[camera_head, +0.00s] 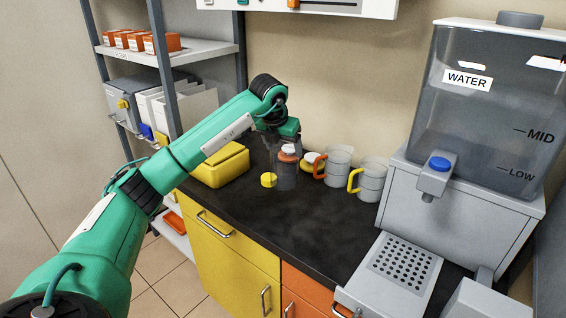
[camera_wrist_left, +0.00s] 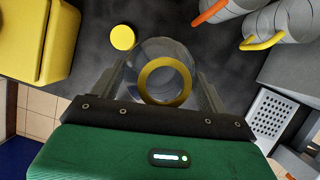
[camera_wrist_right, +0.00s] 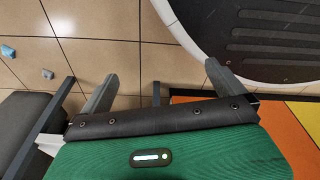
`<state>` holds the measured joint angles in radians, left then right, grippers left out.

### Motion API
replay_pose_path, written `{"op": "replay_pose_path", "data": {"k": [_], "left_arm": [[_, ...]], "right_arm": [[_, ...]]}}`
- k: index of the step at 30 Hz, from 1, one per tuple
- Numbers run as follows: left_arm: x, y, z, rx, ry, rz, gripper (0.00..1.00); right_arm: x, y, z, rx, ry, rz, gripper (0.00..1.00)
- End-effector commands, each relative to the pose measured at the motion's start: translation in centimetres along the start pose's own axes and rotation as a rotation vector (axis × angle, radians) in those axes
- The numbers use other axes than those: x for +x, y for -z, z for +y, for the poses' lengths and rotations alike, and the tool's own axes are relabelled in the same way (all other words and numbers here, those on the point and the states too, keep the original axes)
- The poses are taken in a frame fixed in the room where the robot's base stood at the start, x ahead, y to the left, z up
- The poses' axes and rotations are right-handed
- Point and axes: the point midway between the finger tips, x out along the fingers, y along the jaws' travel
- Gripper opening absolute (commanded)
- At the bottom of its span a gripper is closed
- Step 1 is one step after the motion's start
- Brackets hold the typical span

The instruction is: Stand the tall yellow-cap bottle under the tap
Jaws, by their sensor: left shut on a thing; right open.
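A tall clear bottle (camera_head: 286,176) is at the dark counter's back left, in my left gripper (camera_head: 285,140). In the left wrist view the bottle (camera_wrist_left: 150,52) shows from above with a yellow ring (camera_wrist_left: 165,82) around its top, between the two shut fingers. I cannot tell whether its base touches the counter. A separate round yellow cap (camera_head: 268,180) lies beside it. The tap (camera_head: 428,196), with a blue button (camera_head: 440,163), sticks out of the grey water dispenser at the right, above a perforated drip tray (camera_head: 402,262). My right gripper (camera_wrist_right: 162,88) is open and empty over tiled floor.
An orange-handled mug (camera_head: 338,166) and a yellow-handled mug (camera_head: 371,180) stand between bottle and dispenser. A yellow box (camera_head: 222,166) is left of the bottle. The counter's front strip (camera_head: 300,222) is clear. A shelf rack (camera_head: 205,50) stands behind my left arm.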

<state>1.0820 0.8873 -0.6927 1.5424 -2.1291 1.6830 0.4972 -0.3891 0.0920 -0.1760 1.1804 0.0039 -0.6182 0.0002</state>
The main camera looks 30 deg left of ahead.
Motion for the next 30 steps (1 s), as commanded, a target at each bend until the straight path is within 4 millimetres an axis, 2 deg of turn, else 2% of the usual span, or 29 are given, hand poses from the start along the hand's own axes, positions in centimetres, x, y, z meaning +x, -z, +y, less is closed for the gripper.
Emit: {"op": "replay_pose_path", "data": {"k": [3,8,15,19,27,28,30], "left_arm": [[1.2,0.5,0.0,-0.001,0.000,-0.001,0.28],[2.2,0.9,0.0,0.000,0.001,0.000,0.28],[5.0,2.1,0.0,0.000,0.000,0.000,0.28],[5.1,2.1,0.0,0.000,0.001,-0.002,0.28],[5.4,2.2,0.0,0.000,0.001,-0.002,0.28],[5.4,2.2,0.0,0.000,0.000,-0.001,0.82],[5.4,2.2,0.0,0.000,0.000,0.000,0.96]], "right_arm": [[0.1,-0.3,0.0,-0.001,-0.001,-0.002,1.00],[0.2,-0.6,0.1,-0.002,-0.001,-0.005,1.00],[0.5,-1.1,0.2,-0.004,-0.002,0.000,1.00],[0.8,-1.4,0.2,-0.004,-0.003,-0.008,1.00],[0.7,-0.3,0.3,-0.004,-0.004,0.004,1.00],[0.6,-0.1,0.3,-0.003,-0.004,0.007,1.00],[0.4,0.2,0.3,-0.003,-0.004,0.013,1.00]]}}
